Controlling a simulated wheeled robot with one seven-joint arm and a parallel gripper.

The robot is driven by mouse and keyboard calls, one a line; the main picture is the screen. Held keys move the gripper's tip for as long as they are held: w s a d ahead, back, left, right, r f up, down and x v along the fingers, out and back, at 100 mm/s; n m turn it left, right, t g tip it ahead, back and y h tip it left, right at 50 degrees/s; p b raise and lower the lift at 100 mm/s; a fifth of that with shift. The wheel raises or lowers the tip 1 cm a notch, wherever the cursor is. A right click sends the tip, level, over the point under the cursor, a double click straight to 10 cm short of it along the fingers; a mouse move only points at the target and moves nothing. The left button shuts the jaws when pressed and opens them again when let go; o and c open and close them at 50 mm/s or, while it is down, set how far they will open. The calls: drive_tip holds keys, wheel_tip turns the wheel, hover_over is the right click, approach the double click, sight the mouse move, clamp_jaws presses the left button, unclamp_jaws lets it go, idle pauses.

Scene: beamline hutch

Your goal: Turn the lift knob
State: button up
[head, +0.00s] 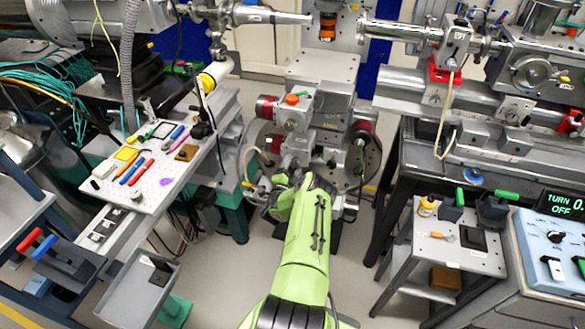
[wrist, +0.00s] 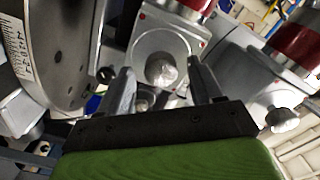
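A round silver knob (wrist: 162,70) sits on the square grey face of a stage block (wrist: 185,45) in the wrist view. It is probably the lift knob, though I see no label. My gripper (wrist: 159,76) is open, with one dark finger on each side of the knob in the picture. I cannot tell whether the fingers touch it or how far ahead it lies. In the head view my gripper (head: 283,182) is low at the front of the central stage (head: 325,110), and my own arm and gripper hide the knob.
A second silver knob (wrist: 283,118) with a red-banded cylinder stands right of my gripper in the wrist view. A graduated disc (wrist: 60,50) is close on the left. A tool board (head: 120,185) is left.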

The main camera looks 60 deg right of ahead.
drive_tip(key=s+a+p, duration=0.2)
drive_tip(key=a+p, duration=0.5)
drive_tip(key=a, duration=0.8)
drive_tip(key=shift+s+a+p, duration=0.25)
drive_tip(key=shift+s+p, duration=0.05)
